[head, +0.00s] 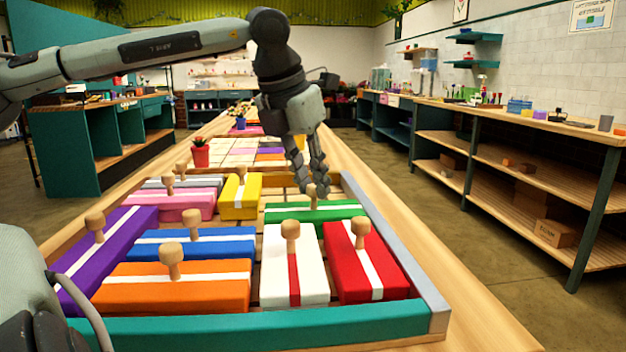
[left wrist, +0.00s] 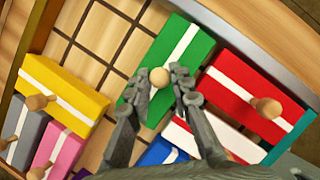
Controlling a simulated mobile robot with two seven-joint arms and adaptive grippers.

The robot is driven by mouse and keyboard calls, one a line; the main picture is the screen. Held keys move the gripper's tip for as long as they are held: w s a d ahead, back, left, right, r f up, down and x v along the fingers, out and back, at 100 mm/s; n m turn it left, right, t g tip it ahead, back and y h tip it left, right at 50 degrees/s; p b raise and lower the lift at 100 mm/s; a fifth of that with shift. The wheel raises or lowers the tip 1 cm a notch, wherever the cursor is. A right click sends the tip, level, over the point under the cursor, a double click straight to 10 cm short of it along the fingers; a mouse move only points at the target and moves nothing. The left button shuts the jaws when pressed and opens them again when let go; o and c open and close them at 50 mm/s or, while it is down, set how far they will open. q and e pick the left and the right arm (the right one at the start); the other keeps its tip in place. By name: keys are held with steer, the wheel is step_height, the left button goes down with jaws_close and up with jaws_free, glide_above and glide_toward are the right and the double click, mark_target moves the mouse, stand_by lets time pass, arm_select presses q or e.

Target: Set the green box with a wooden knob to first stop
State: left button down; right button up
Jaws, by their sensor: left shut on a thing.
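The green box (head: 282,213) with a white stripe and a wooden knob (head: 312,192) lies at the far right of the tray, against the grey right wall. It also shows in the left wrist view (left wrist: 187,68), with its knob (left wrist: 159,77) between the fingers. My left gripper (head: 311,186) reaches down from above and is shut on that knob; its fingers stand on both sides of it in the left wrist view (left wrist: 164,88). My right gripper is not in view.
The tray has a teal front wall (head: 250,331) and a grey right wall (head: 392,240). White (head: 275,262), red (head: 388,270), blue (head: 190,245), yellow (head: 240,205), orange, pink and purple knobbed boxes crowd it. Bare gridded floor (left wrist: 105,45) lies between green and yellow boxes.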

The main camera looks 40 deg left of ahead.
arm_select(q)
steer(key=shift+w+d+r, duration=0.1)
steer(key=c, duration=1.4)
jaws_free()
steer(key=shift+w+d, duration=0.1)
steer(key=shift+w, duration=0.05)
steer(key=shift+o, duration=0.2)
steer(key=v, duration=1.2)
steer(key=shift+s, duration=0.2)
